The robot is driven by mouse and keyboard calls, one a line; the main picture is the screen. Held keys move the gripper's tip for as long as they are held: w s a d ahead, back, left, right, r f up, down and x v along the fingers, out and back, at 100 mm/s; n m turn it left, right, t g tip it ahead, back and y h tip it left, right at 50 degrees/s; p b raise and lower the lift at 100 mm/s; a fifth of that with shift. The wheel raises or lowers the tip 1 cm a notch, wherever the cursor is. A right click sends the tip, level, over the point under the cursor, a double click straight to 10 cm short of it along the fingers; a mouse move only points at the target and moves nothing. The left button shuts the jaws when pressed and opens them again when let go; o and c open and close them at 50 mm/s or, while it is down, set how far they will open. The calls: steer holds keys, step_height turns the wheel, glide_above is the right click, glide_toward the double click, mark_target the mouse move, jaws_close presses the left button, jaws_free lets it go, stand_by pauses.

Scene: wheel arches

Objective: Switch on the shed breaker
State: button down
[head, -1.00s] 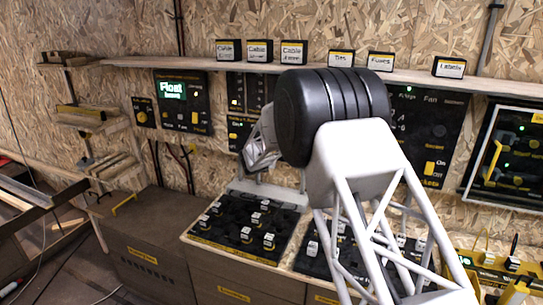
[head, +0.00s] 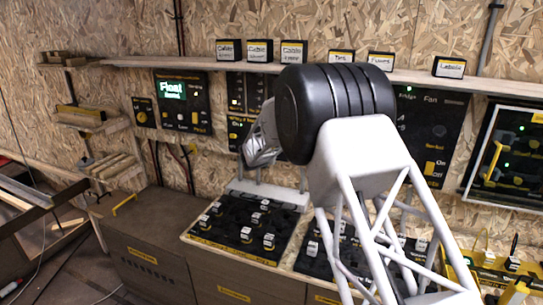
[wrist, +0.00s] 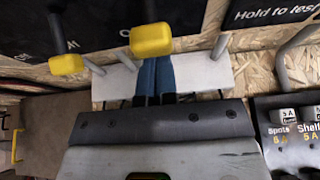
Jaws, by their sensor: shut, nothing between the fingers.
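My gripper (wrist: 156,68) is shut and empty in the wrist view, its two blue fingers side by side. They point at the wall panel, close to two yellow-tipped levers (wrist: 151,40) and left of the "Spots" and "Shelf" switches (wrist: 288,114). In the head view my arm hides the fingers. Two black switch panels with white switches lie on the bench: the left panel (head: 222,232) and the right panel (head: 315,268), which my arm partly covers. No label readable here says "shed", so I cannot tell which switch is the shed breaker.
A white rail (wrist: 225,75) on posts lies beyond my fingers. A black wall panel with a "Float" display (head: 172,91) hangs at the left. A shelf (head: 218,67) with small labelled boxes runs above. A cabinet with a yellow handle (head: 124,205) stands at the left.

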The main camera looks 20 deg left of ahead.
steer(key=shift+r, duration=0.6)
steer(key=shift+s+f, duration=0.2)
steer(key=shift+s, duration=0.05)
steer(key=shift+s+f, duration=0.35)
steer(key=shift+s, duration=0.3)
steer(key=shift+s+f, duration=0.3)
steer(key=shift+s, duration=0.3)
steer(key=shift+s, duration=0.1)
steer(key=v, duration=0.7)
stand_by(0.7)
stand_by(0.3)
